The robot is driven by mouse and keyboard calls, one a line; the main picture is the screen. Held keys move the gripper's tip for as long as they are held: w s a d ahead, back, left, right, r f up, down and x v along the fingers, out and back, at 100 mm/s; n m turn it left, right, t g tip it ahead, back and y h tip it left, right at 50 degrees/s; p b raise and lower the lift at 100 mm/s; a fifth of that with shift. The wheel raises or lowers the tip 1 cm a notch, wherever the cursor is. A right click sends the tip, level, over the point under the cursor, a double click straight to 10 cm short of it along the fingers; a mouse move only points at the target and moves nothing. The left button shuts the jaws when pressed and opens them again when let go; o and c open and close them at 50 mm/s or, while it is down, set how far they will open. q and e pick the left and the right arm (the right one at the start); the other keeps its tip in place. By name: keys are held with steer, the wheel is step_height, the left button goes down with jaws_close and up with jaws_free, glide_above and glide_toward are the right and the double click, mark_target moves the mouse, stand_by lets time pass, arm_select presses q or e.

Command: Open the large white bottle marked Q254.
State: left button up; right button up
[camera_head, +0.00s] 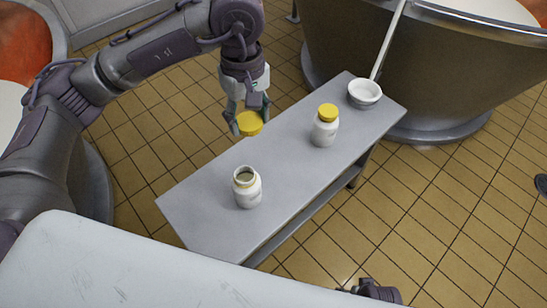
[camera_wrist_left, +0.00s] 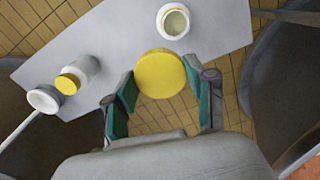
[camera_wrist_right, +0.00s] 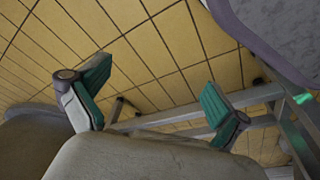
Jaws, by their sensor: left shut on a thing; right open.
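A white bottle (camera_head: 247,190) stands upright and uncapped on the grey table, its round mouth open; it also shows in the left wrist view (camera_wrist_left: 174,22). My left gripper (camera_head: 247,118) is shut on a yellow lid (camera_wrist_left: 160,74), held in the air near the table's far left edge, apart from the bottle. A second white bottle (camera_head: 325,128) stands upright with its yellow cap on. I cannot read a marking on either bottle. My right gripper (camera_wrist_right: 155,90) is open and empty, below the table's level at the lower edge of the head view (camera_head: 375,292).
The grey table (camera_head: 200,205) has clear room between and around the bottles. A white ladle (camera_head: 365,94) rests at its far end, its long handle rising. Large metal vats (camera_head: 430,60) stand beyond it. Tiled floor (camera_head: 430,230) surrounds the table.

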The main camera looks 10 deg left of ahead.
arm_select(q)
steer(key=w+d+f+n, duration=0.1)
steer(key=n, duration=0.2)
steer(key=w+d+f+n, duration=0.1)
steer(key=d+n, duration=0.1)
steer(key=n, duration=0.1)
steer(key=w+d+f+n, duration=0.1)
steer(key=d+n, duration=0.1)
steer(key=n, duration=0.1)
steer(key=shift+w+d+f+n, duration=0.15)
steer(key=shift+n, duration=0.15)
steer(key=w+d+f+n, duration=0.3)
steer(key=d+f+n, duration=0.35)
steer(key=n, duration=0.85)
steer(key=n+b, duration=0.1)
steer(key=n, duration=0.8)
glide_above(280, 162)
step_height(280, 162, down, 10)
steer(key=shift+s+f, duration=0.1)
steer(key=shift+f, duration=0.1)
step_height(280, 162, down, 4)
steer(key=shift+r+b, duration=0.25)
steer(key=shift+b, duration=0.3)
steer(key=shift+f, duration=0.15)
arm_select(e)
step_height(280, 162, up, 7)
steer(key=w+d, duration=0.1)
steer(key=shift+f, duration=0.15)
